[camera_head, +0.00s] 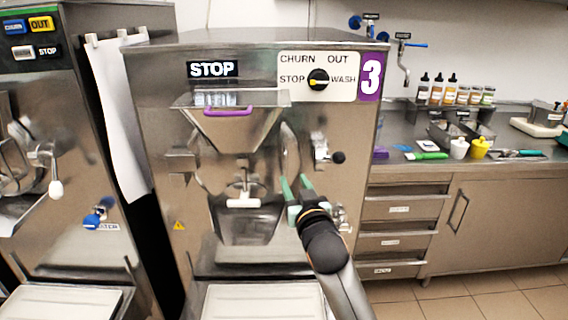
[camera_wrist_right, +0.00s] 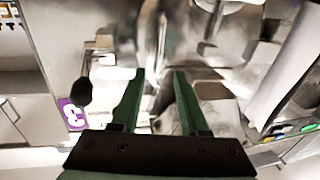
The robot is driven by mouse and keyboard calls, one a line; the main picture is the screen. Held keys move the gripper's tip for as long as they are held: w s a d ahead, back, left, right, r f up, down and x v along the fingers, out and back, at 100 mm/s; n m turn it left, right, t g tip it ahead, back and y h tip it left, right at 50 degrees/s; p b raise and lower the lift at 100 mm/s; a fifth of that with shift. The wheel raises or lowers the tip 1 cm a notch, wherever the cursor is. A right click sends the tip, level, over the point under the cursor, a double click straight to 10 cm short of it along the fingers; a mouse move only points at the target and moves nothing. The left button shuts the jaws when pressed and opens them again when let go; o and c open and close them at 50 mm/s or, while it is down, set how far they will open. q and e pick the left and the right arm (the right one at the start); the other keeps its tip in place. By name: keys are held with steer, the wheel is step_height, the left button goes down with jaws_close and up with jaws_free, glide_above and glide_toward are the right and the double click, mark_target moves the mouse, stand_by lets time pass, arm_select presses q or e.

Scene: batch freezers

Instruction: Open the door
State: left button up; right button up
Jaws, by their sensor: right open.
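The steel batch freezer (camera_head: 150,120) labelled 3 stands in the middle of the head view. Its front door (camera_head: 225,215) has a hopper on top and a white-handled bar (camera_head: 243,202) across its lower part. The door appears closed. A latch with a black knob (camera_head: 338,157) is at its right side; the knob also shows in the right wrist view (camera_wrist_right: 81,92). My right gripper (camera_head: 294,180) has green fingers, open and apart, in front of the door's right edge, below and left of the knob. In the wrist view nothing is gripped between the fingertips (camera_wrist_right: 160,74). My left gripper is out of view.
Another freezer (camera_head: 60,110) stands at the left. A steel counter (camera_head: 500,165) with bottles and utensils is at the right, above drawers (camera_head: 400,212). A pale tray-like surface (camera_head: 262,302) lies below the door. Tiled floor (camera_head: 480,294) is clear at lower right.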

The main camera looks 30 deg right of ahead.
mark_target(286, 165)
steer(key=x, duration=0.9)
steer(key=shift+w+d+p, duration=0.15)
steer(key=shift+w+p, duration=0.2)
steer(key=shift+f, duration=0.1)
steer(key=shift+c, duration=0.2)
jaws_close()
stand_by(0.7)
